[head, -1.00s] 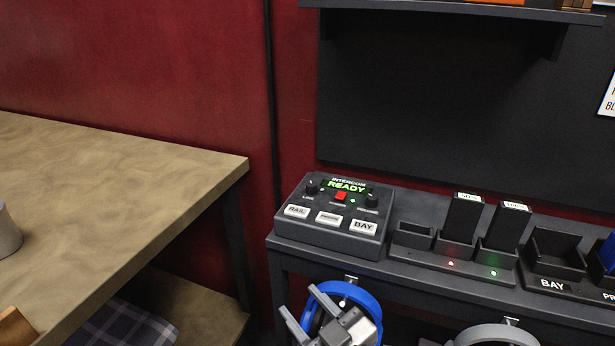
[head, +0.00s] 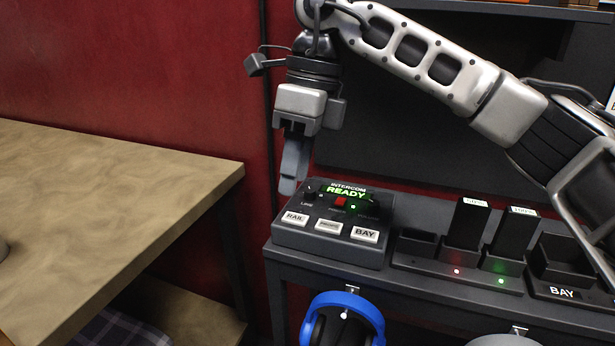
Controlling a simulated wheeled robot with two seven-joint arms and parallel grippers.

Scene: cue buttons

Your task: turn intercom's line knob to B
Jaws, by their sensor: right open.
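The intercom (head: 330,247) is a dark grey box at the left end of the dark shelf. Its green display reads INTERCOM READY. The small dark line knob (head: 309,192) is at its upper left; the setting it points to is too small to read. A red button, a green light and white RAIL, BAY and middle buttons show on its face. My right gripper (head: 291,185) points down beside the line knob, its fingertips just left of it in the picture. Its fingers overlap in this view; whether they touch the knob is unclear. My left gripper is not in view.
A charging dock (head: 455,265) with two upright dark units stands right of the intercom. A bin marked BAY (head: 562,262) is further right. Blue headphones (head: 345,305) hang below the shelf edge. A wooden table (head: 110,215) is at left.

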